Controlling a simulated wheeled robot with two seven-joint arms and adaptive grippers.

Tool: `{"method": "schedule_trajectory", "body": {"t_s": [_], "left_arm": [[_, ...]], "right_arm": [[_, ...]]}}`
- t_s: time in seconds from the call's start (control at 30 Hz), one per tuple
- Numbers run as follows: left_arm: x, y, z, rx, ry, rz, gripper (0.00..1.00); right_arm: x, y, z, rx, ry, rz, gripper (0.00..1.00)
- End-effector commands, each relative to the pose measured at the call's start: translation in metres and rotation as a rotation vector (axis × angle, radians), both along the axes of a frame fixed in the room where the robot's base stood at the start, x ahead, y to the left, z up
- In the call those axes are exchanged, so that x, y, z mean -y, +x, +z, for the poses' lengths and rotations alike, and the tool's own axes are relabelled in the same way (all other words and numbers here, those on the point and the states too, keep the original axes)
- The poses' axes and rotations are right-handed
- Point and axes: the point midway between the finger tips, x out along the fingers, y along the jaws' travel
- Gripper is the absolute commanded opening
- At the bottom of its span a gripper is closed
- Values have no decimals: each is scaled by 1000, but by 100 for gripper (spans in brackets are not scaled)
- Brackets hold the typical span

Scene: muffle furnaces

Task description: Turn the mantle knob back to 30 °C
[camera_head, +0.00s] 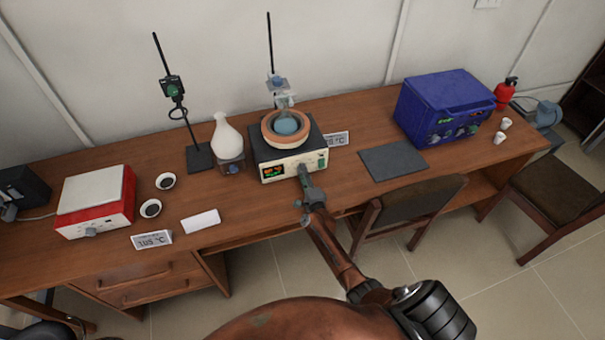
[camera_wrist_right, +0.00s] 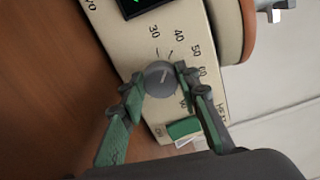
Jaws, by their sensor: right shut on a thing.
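The heating mantle (camera_head: 291,167) stands in the middle of the table, with a cream front panel, a lit display and a round flask (camera_head: 287,124) in its brown bowl. In the right wrist view its grey mantle knob (camera_wrist_right: 160,79) sits on the panel (camera_wrist_right: 140,50) beside printed marks 30, 40, 50 and 60. A pale line on the knob points roughly toward the 30–40 side; the exact reading is unclear. My right gripper (camera_head: 305,176) is at the panel front. Its two green-grey fingers (camera_wrist_right: 159,74) are shut on the knob, one on each side. My left gripper is not seen.
A green switch (camera_wrist_right: 183,128) is close beside the fingers. A white flask (camera_head: 227,138) and a stand (camera_head: 199,157) are left of the mantle. A grey mat (camera_head: 394,160) and blue device (camera_head: 442,108) are right. A chair (camera_head: 412,212) stands near my right arm.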

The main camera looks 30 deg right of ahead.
Motion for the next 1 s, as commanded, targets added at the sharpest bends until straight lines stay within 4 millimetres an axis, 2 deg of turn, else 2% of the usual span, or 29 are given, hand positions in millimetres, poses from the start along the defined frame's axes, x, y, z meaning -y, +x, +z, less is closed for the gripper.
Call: {"method": "schedule_trajectory", "body": {"t_s": [0.2, 0.5, 1.0], "left_arm": [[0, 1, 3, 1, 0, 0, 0], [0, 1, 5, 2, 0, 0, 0], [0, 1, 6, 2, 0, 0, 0]], "right_arm": [[-3, 1, 0, -44, -180, 3, 5], [-2, 1, -1, -86, -361, 3, 5], [-2, 1, -2, -108, -448, 3, 5]]}}
